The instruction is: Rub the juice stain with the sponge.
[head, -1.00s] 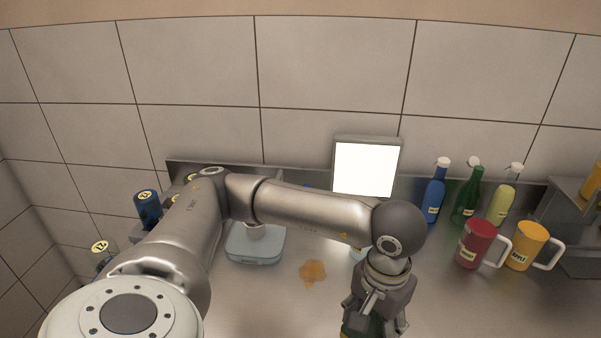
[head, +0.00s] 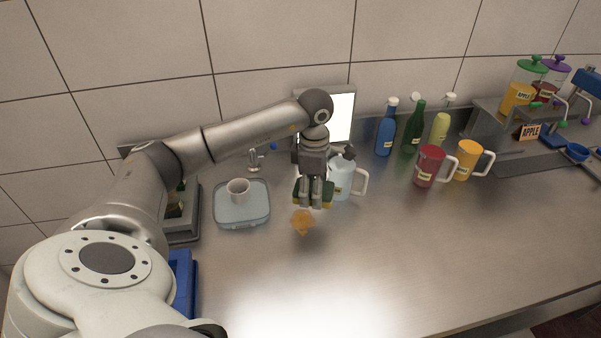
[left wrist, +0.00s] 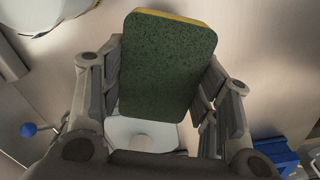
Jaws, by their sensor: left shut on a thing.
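The juice stain (head: 302,222) is an orange-brown blotch on the steel counter, just in front of and below my left gripper in the head view. My left gripper (head: 315,192) is shut on the sponge (head: 327,193), which is green with a yellow side. In the left wrist view the sponge (left wrist: 168,65) sits between the fingers, its green face toward the camera. In the head view, the fingers cover much of the sponge. I cannot tell whether the sponge touches the counter. The stain is not seen in the left wrist view. My right gripper is not in view.
A clear pitcher (head: 341,180) stands close right of the gripper. Red (head: 429,166) and yellow (head: 465,160) mugs and several bottles are farther right. The front counter is clear.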

